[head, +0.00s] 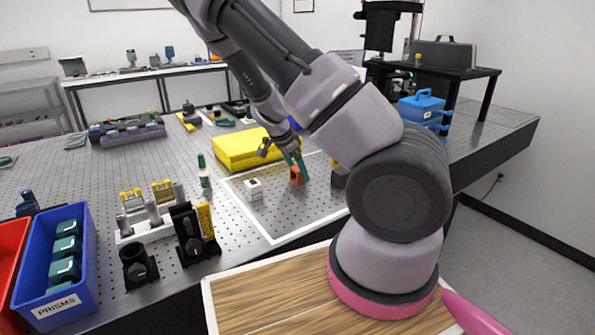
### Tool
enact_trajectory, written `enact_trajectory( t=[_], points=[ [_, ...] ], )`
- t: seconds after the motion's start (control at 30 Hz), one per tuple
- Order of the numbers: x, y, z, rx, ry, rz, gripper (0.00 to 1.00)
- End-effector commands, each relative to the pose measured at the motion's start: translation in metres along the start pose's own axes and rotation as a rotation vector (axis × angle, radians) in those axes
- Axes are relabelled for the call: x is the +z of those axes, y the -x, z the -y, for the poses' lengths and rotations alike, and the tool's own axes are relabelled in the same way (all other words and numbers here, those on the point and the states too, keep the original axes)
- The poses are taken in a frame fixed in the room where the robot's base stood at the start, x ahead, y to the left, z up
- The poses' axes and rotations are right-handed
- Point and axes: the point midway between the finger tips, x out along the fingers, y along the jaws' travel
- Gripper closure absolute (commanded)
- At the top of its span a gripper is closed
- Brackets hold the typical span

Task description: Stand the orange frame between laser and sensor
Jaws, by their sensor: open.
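The small orange frame (296,176) stands on the perforated metal table, inside a white-outlined area. My gripper (296,164) is open, pointing down, with its greenish fingers at the frame's top; I cannot tell whether they touch it. A small white block with a dark top (253,189) stands left of the frame. A dark piece with some yellow (339,177) stands to its right, partly hidden by my arm. These two may be the laser and the sensor, but I cannot tell which is which.
A yellow case (242,148) lies behind the outlined area. A blue bin of prisms (62,262), black mounts (194,236) and a white rack (148,221) stand at the left. The front of the outlined area (290,222) is clear. A wooden board (270,298) lies in front.

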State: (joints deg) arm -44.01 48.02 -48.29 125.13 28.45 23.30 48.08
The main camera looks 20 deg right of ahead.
Motion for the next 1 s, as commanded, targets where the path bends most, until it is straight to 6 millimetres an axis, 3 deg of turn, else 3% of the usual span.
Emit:
enact_trajectory(
  t=[0.5, 0.77, 1.0],
  points=[
    [0.002, 0.097, 0.001, -0.004, 0.002, 0.002, 0.13],
    [0.001, 0.119, -0.002, 0.001, 0.003, 0.017, 0.13],
    [0.009, 0.136, -0.026, -0.017, 0.093, 0.251, 0.13]
  ],
)
